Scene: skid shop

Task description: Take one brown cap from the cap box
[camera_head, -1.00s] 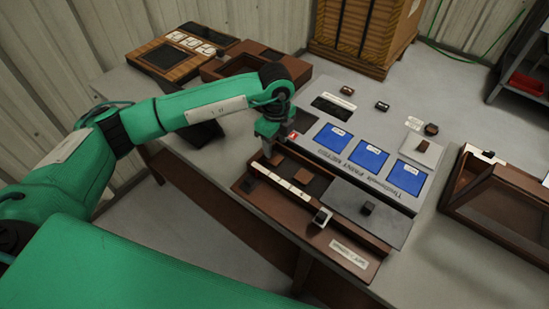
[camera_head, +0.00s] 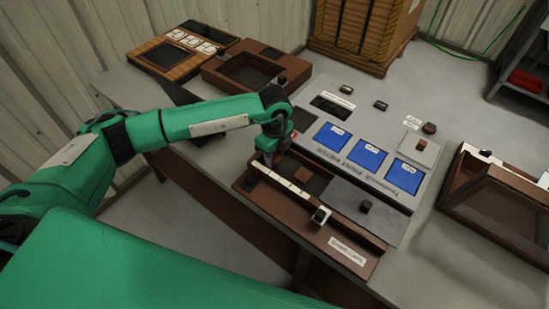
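A long brown tray (camera_head: 345,262) lies along the table's front edge, with a pale label at its near right end; I take it for the cap box, but the label is too small to read surely. A flat brown square piece (camera_head: 302,173) shows behind its white-marked rail; I cannot tell whether it is a cap. My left gripper (camera_head: 268,157) points down at the tray's far left end, low and close to it. Its fingers are small and dark, so their opening and any cap between them cannot be made out. My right gripper is out of view.
A grey panel with several blue screens (camera_head: 332,137) lies just behind the tray. An open brown box (camera_head: 210,73) and a wooden case (camera_head: 155,55) stand at the back left. A brown slope-fronted case (camera_head: 500,205) stands at the right.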

